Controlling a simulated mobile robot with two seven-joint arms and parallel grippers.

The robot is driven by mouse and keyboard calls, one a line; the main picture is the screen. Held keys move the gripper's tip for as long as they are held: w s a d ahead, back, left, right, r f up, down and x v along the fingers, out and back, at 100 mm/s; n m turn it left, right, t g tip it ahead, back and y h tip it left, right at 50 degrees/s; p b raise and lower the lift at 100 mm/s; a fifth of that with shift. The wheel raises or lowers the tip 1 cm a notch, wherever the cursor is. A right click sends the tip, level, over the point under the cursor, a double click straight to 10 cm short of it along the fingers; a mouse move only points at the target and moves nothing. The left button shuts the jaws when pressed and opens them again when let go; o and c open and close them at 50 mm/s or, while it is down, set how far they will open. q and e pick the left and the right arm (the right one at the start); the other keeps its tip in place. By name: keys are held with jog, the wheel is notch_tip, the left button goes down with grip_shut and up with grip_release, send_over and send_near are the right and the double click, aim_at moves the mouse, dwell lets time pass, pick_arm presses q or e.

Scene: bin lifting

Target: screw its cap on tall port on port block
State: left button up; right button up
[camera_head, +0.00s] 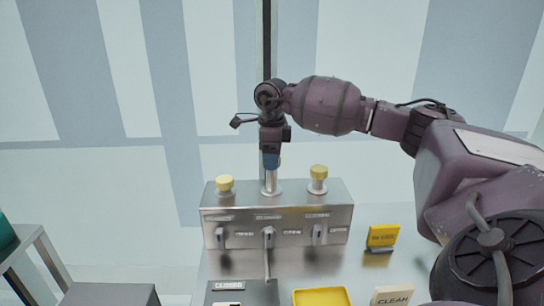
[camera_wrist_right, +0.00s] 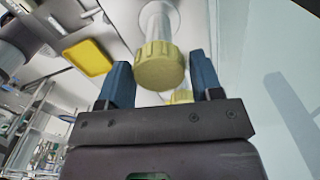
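The metal port block (camera_head: 275,210) stands on the bench with three ports on top. The tall port (camera_head: 270,184) is the middle one, a bare-sided metal post. My right gripper (camera_head: 271,160) is directly above it, pointing down; its blue finger hides the post's top in the head view. In the right wrist view the post (camera_wrist_right: 158,20) carries a ribbed yellow cap (camera_wrist_right: 159,66). The cap is between the blue fingertips of my right gripper (camera_wrist_right: 161,72), with a narrow gap showing on the right side. How far it is threaded cannot be told. My left gripper is out of view.
Yellow caps sit on the left port (camera_head: 225,184) and right port (camera_head: 318,172). Valve levers line the block's front. A yellow tray (camera_head: 322,297), a yellow sign (camera_head: 382,236) and a "CLEAN" card (camera_head: 392,295) are in front and to the right.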

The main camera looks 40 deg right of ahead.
jog(key=shift+o, duration=0.9)
jog(key=n, duration=0.3)
jog(key=n+b, duration=0.1)
jog(key=n, duration=0.6)
jog(key=shift+b, duration=0.3)
jog(key=n, duration=0.2)
jog(key=shift+n, duration=0.4)
jog(key=c, duration=0.8)
